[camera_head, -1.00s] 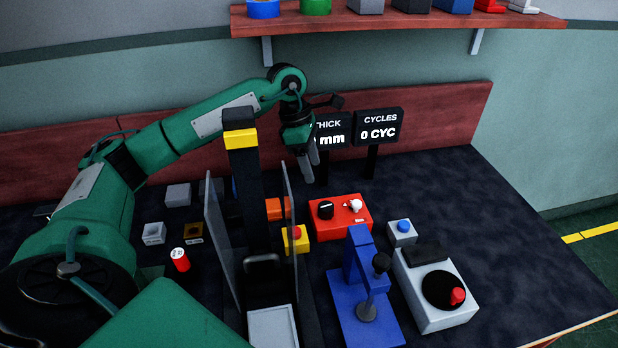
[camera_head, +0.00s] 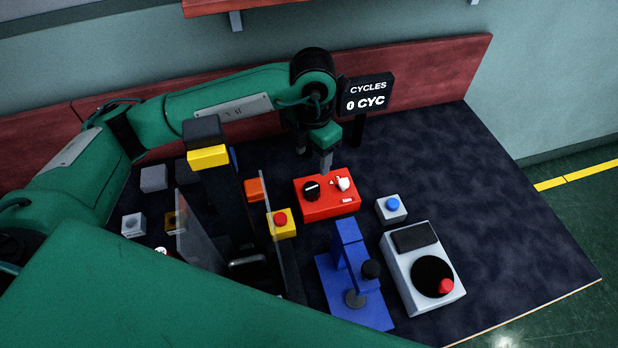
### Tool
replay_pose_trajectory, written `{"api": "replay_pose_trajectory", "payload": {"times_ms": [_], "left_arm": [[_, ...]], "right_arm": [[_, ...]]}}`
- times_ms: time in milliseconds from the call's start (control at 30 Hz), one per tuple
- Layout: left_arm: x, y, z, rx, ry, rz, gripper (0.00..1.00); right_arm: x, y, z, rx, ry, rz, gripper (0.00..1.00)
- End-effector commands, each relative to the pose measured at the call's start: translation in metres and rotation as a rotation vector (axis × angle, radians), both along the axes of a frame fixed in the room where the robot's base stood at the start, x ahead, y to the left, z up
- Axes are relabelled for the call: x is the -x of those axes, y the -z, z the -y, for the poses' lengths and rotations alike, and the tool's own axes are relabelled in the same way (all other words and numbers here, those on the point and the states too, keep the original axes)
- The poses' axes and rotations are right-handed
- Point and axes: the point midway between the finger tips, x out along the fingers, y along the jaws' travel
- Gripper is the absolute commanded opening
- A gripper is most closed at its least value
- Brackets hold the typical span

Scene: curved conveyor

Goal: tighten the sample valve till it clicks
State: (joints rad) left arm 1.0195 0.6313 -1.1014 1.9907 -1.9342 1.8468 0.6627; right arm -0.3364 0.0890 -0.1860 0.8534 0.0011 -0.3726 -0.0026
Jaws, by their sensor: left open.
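A red box (camera_head: 325,207) stands on the dark table in the middle of the head view. My left gripper (camera_head: 314,162) hangs just behind and above the red box, fingers pointing down. It is open with nothing between its fingers. I cannot tell whether a fingertip touches the box. My right gripper is not in view.
A yellow box with a red button (camera_head: 283,225) and a clear panel (camera_head: 283,262) stand left of the red box. A blue press (camera_head: 349,277), a blue-button box (camera_head: 391,209) and a grey crank device (camera_head: 423,268) stand front right. The table's right side is clear.

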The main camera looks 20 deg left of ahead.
Motion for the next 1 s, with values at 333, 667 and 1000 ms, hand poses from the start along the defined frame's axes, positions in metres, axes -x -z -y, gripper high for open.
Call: {"api": "replay_pose_trajectory", "payload": {"times_ms": [333, 667, 1000], "left_arm": [[0.001, 0.073, -0.001, -0.001, -0.001, -0.004, 0.59], [0.000, 0.110, 0.000, -0.001, 0.001, -0.001, 0.59], [0.000, 0.112, 0.000, 0.000, 0.002, 0.000, 0.53]], "right_arm": [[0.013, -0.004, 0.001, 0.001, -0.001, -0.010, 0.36], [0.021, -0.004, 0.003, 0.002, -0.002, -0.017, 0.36], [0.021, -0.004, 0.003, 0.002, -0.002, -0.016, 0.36]]}}
